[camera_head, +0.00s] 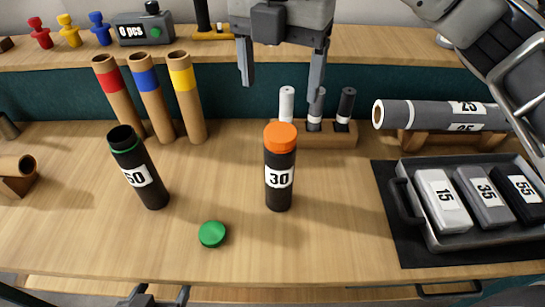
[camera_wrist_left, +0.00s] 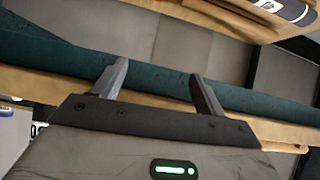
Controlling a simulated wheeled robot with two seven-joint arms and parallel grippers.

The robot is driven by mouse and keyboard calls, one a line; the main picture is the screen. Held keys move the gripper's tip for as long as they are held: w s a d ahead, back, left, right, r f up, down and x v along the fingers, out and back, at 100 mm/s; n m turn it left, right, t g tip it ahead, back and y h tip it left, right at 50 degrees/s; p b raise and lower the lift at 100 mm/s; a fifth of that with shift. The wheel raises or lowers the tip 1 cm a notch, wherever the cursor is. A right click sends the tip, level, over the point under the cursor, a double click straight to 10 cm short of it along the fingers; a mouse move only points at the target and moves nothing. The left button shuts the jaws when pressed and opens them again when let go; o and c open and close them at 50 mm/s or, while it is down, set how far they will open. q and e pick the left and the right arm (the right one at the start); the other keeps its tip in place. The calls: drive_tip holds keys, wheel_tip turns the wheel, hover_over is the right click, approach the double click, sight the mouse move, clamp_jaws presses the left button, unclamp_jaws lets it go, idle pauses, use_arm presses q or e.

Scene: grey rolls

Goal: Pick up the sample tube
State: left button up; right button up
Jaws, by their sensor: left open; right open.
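No tube is marked as the sample tube. A black tube with an orange cap (camera_head: 280,137) and label 30 stands upright at the middle of the table. An uncapped black tube (camera_head: 152,190) labelled 50 with a green rim stands to its left; a green cap (camera_head: 212,234) lies between them, nearer the front. Small white, grey and black tubes (camera_head: 287,103) stand in a wooden rack (camera_head: 335,138) behind. My right gripper (camera_head: 281,85) is open and empty above the table, fingers down. My left gripper (camera_head: 160,297) is open and empty at the front edge; it also shows in the left wrist view (camera_wrist_left: 160,85).
Three cardboard tubes (camera_head: 187,100) with red, blue and yellow bands stand back left. A grey roll (camera_head: 430,115) lies on a wooden stand at right. A tray (camera_head: 431,240) on a dark mat holds boxes labelled 15, 35 and 55.

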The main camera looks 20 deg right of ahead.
sight(280, 136)
drive_tip(key=f, duration=0.6)
drive_tip(key=f+b, duration=0.1)
drive_tip(key=f, duration=0.3)
drive_tip(key=shift+s, duration=0.3)
drive_tip(key=shift+w+d+f, duration=0.1)
drive_tip(key=shift+w+f, duration=0.1)
drive_tip(key=shift+f, duration=1.1)
drive_tip(key=shift+w+d+f, duration=0.1)
drive_tip(key=shift+w+f, duration=0.05)
drive_tip(key=shift+f, duration=1.15)
drive_tip(key=c, duration=1.3)
drive_tip(key=shift+c, duration=0.5)
drive_tip(key=shift+r, duration=0.15)
